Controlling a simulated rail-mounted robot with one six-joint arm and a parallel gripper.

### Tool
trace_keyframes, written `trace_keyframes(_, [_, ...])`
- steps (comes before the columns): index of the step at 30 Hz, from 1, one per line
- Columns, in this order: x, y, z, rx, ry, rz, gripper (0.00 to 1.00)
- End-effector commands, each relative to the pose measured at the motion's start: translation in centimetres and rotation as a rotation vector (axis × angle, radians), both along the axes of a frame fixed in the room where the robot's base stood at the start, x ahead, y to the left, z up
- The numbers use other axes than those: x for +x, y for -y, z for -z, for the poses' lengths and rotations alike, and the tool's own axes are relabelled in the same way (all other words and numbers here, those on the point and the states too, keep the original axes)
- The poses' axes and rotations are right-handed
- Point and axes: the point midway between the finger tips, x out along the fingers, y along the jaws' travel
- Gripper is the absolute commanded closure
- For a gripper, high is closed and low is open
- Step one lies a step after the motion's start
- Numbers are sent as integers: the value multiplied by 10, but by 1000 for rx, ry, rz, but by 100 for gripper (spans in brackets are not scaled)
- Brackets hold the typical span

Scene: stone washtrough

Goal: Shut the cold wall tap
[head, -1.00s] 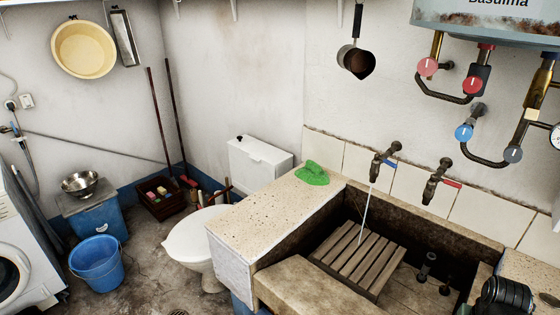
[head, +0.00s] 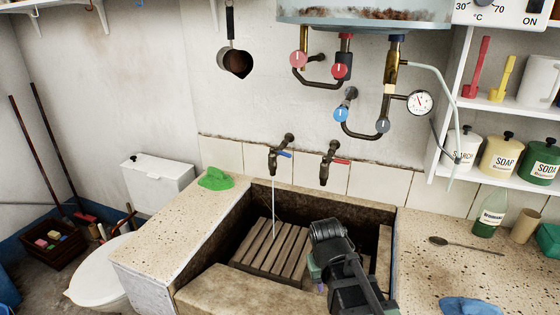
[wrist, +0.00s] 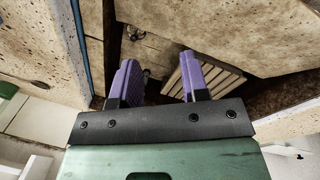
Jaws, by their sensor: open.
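The cold wall tap (head: 277,158) has a blue lever and sits on the tiled wall above the stone trough (head: 215,285). A thin stream of water (head: 274,200) runs from its spout into the trough. A second tap (head: 327,168) with a red lever is to its right. My gripper (head: 319,284) is low over the right part of the trough, below and to the right of the blue-lever tap and apart from it. In the wrist view its two purple fingers (wrist: 160,82) are open with nothing between them.
A slatted wooden rack (head: 270,246) lies in the trough and also shows in the wrist view (wrist: 202,75). A green cloth (head: 215,179) lies on the left ledge. Heater pipes with valves (head: 341,114) hang above the taps. A spoon (head: 465,244) and bottle (head: 489,216) are at right.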

Motion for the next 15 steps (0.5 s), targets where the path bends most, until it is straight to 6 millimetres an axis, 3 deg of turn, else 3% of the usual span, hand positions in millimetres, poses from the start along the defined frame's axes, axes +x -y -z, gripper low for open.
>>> trace_keyframes(1, [45, -31, 8, -105, 51, -80, 66])
trace_keyframes(5, [136, -104, -12, -446, 273, -277, 86])
trace_keyframes(7, [183, -151, -37, -638, 422, -379, 97])
trace_keyframes(9, [222, -195, -69, -827, 572, -470, 100])
trace_keyframes(12, [260, -225, -114, -1053, 728, -547, 100])
trace_keyframes(15, [272, -231, -138, -1179, 804, -588, 100])
